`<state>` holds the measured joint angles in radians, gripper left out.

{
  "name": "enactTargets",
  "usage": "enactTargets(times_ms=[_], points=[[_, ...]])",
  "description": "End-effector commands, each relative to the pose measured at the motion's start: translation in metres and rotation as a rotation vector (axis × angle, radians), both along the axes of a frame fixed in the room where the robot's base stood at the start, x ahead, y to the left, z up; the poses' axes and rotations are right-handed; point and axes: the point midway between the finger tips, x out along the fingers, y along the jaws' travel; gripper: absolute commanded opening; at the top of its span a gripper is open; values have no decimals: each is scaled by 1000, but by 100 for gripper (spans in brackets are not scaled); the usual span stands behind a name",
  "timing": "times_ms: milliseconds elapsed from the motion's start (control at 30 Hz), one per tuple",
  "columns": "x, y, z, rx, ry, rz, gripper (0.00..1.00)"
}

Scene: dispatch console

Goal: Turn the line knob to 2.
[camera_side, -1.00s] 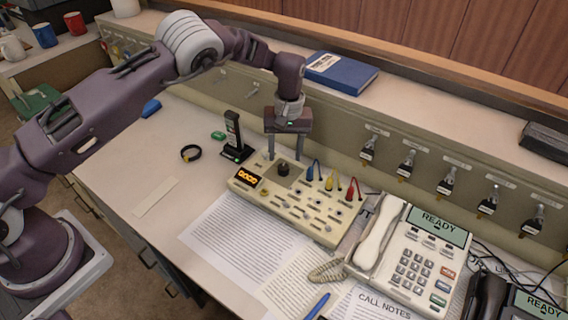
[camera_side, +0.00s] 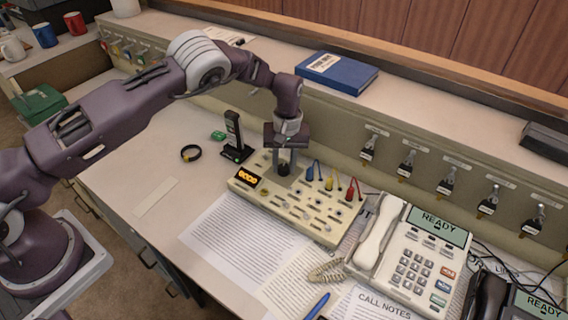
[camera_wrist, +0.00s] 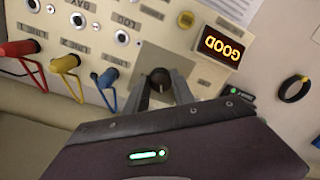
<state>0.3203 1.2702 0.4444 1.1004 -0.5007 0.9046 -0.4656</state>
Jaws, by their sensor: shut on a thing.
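The line knob (camera_side: 283,169) is a small dark round knob on a lighter plate near the back left of the cream console (camera_side: 318,228). My gripper (camera_side: 284,164) points straight down over it, with its fingers shut on the knob's sides. In the wrist view the knob (camera_wrist: 160,79) sits between the two grey fingertips (camera_wrist: 162,88). The knob's pointer and the numbers around it cannot be made out, so its setting cannot be told. An orange-lit display (camera_wrist: 221,45) is beside the knob; it seems to read GOOD.
Blue (camera_side: 317,169), yellow (camera_side: 330,182) and red (camera_side: 351,189) plugs with cables stand just right of the knob. A black handset in a stand (camera_side: 235,138) is to the left. A white desk phone (camera_side: 411,262) is at the right. Papers lie in front.

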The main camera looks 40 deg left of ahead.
Motion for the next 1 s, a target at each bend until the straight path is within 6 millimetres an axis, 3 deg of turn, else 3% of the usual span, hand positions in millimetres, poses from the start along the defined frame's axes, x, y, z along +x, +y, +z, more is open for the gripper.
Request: enactTargets(times_ms=[267, 1000], points=[[0, 0, 0, -1, 0, -96, 0], [-1, 1, 0, -1, 0, -697, 0]])
